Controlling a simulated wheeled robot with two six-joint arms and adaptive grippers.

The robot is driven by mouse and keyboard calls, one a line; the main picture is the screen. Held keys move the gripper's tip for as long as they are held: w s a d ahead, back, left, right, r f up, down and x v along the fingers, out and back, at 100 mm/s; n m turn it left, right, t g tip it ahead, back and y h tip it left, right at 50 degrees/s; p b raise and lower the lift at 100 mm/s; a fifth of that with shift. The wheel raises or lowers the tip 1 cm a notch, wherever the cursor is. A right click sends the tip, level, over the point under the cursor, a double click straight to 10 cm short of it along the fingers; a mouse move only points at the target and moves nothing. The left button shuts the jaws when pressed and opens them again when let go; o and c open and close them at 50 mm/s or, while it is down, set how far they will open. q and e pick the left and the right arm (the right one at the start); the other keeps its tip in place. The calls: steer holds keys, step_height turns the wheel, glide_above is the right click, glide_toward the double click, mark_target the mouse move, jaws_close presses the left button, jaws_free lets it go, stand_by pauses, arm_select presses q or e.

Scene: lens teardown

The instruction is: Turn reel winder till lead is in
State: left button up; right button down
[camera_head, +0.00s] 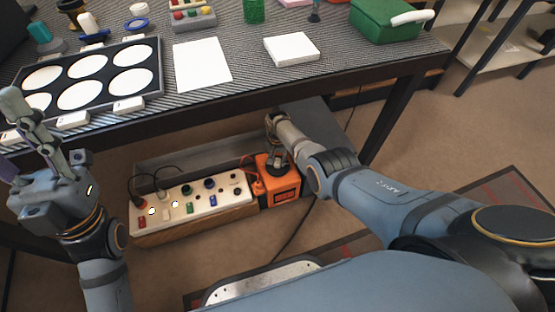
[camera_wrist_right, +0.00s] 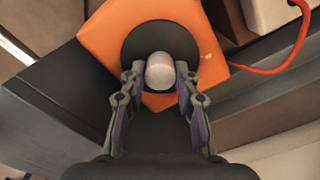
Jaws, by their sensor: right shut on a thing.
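The reel winder is an orange box (camera_head: 283,194) on the low shelf under the table, at the right end of a power strip. In the right wrist view the orange box (camera_wrist_right: 100,35) carries a round black disc (camera_wrist_right: 135,40) with a pale rounded knob (camera_wrist_right: 159,71). My right gripper (camera_wrist_right: 160,85) is shut on the knob, one finger on each side. In the head view this gripper (camera_head: 277,150) is over the box and partly hides its top. An orange lead (camera_wrist_right: 290,58) runs off to the right.
The power strip (camera_head: 190,205) has several coloured switches and a plugged black cord. Above, the table holds a black tray (camera_head: 158,75) of white discs, a white sheet (camera_head: 202,65), a white block (camera_head: 291,48) and a green box (camera_head: 385,22). A table leg (camera_head: 385,125) stands to the right.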

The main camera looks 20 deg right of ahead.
mark_target(278, 161)
steer(key=c, duration=1)
jaws_free()
step_height(278, 161, up, 12)
steer(key=shift+r, duration=0.1)
